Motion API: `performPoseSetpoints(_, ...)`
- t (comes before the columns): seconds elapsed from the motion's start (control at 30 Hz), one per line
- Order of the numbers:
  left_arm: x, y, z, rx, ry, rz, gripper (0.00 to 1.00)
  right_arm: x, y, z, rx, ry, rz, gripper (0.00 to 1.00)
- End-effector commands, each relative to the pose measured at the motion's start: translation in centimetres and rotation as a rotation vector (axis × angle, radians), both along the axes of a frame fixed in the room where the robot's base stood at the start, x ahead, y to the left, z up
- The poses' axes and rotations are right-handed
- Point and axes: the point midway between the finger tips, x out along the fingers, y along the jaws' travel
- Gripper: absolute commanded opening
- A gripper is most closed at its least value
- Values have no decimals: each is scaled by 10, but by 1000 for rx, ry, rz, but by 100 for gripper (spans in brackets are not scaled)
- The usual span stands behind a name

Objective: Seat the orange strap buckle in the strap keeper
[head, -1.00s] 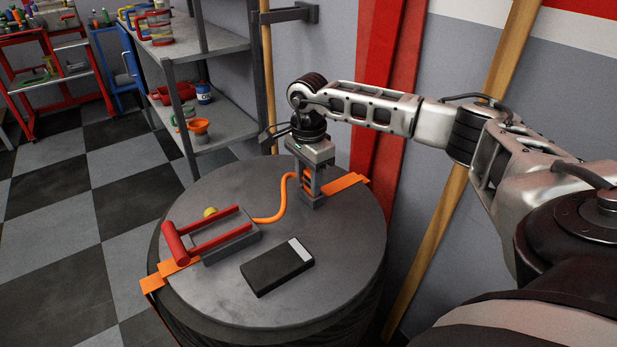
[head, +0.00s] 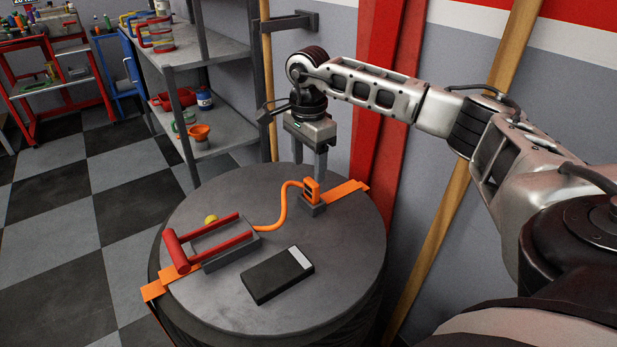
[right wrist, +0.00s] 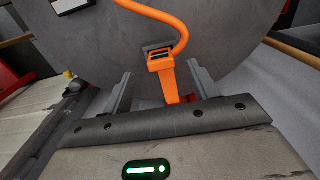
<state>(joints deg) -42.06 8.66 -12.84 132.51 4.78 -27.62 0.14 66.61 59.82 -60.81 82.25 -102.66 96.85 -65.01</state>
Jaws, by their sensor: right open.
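The orange strap buckle (head: 311,190) stands upright at the grey strap keeper (head: 314,209), near the back right of the round drum top. Its lower end meets the keeper; how deep it sits is hidden. My right gripper (head: 309,170) is open and empty just above the buckle, fingers pointing down and spread. In the right wrist view the buckle (right wrist: 161,60) shows between the two fingers, apart from both. An orange cord (head: 270,226) curves from the buckle to the red-handled ratchet (head: 203,243). My left gripper is out of view.
A black box with a pale end (head: 277,275) lies on the drum top (head: 220,300), in front of the keeper. A yellow knob (head: 211,220) is beside the ratchet. A grey shelf (head: 205,140) stands behind left; a red post (head: 375,100) stands behind the drum.

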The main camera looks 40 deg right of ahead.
Motion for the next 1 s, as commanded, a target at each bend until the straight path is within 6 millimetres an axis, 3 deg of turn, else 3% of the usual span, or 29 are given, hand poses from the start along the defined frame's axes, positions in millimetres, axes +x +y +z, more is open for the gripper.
performPoseSetpoints(0.1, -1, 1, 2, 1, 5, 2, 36, 1, 0, 27, 1, -4, 0, 60)
performPoseSetpoints(0.3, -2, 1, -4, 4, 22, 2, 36, 0, 0, 51, 1, 0, 0, 60)
performPoseSetpoints(1.0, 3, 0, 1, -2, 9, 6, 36, 0, 2, 56, 4, 1, 2, 60)
